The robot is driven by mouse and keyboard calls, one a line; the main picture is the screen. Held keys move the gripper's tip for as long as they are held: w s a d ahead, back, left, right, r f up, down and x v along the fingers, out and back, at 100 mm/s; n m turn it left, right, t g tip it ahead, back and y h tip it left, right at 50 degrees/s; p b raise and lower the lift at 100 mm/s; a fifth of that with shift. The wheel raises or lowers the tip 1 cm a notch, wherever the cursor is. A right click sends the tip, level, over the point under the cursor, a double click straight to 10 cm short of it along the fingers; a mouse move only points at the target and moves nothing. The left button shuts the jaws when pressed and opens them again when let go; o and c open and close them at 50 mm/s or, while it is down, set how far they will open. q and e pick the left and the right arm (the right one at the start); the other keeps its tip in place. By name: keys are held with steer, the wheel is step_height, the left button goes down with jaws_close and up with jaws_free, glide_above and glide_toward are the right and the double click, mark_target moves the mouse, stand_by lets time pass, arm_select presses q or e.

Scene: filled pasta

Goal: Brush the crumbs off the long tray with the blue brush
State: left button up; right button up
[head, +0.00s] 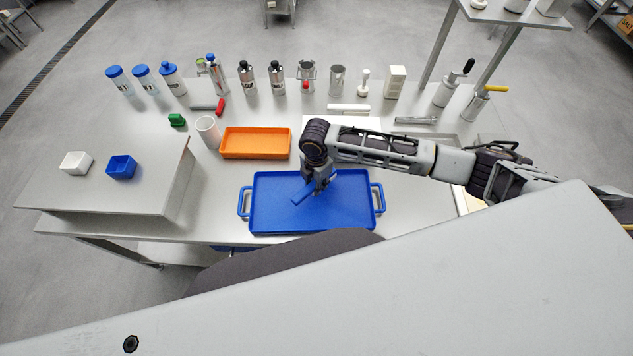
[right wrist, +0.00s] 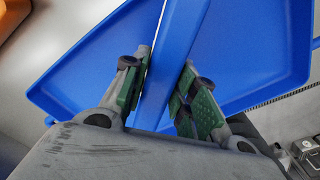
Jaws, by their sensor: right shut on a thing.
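The long tray (head: 275,219) is blue with a handle at each end and lies on the steel table. Its blue floor and rim also fill much of the right wrist view (right wrist: 262,60). My right gripper (head: 316,188) is over the middle of the tray. It is shut on the blue brush (head: 302,194), whose blue handle runs between the green-padded fingers in the right wrist view (right wrist: 172,62). I cannot tell whether the brush touches the tray floor. I cannot make out any crumbs. My left gripper is not in view.
An orange tray (head: 256,155) lies behind the blue tray, with a white cup (head: 208,131) to its left. A raised board at left (head: 100,195) holds a white bowl (head: 76,162) and a blue bowl (head: 121,167). Several bottles and jars line the back edge.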

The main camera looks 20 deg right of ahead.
steer(key=shift+r+p, duration=1)
steer(key=shift+r, duration=0.25)
steer(key=shift+w+r+p, duration=0.1)
steer(key=shift+r+p, duration=0.2)
steer(key=shift+r, duration=0.35)
steer(key=shift+d+r, duration=0.1)
steer(key=shift+r, duration=0.2)
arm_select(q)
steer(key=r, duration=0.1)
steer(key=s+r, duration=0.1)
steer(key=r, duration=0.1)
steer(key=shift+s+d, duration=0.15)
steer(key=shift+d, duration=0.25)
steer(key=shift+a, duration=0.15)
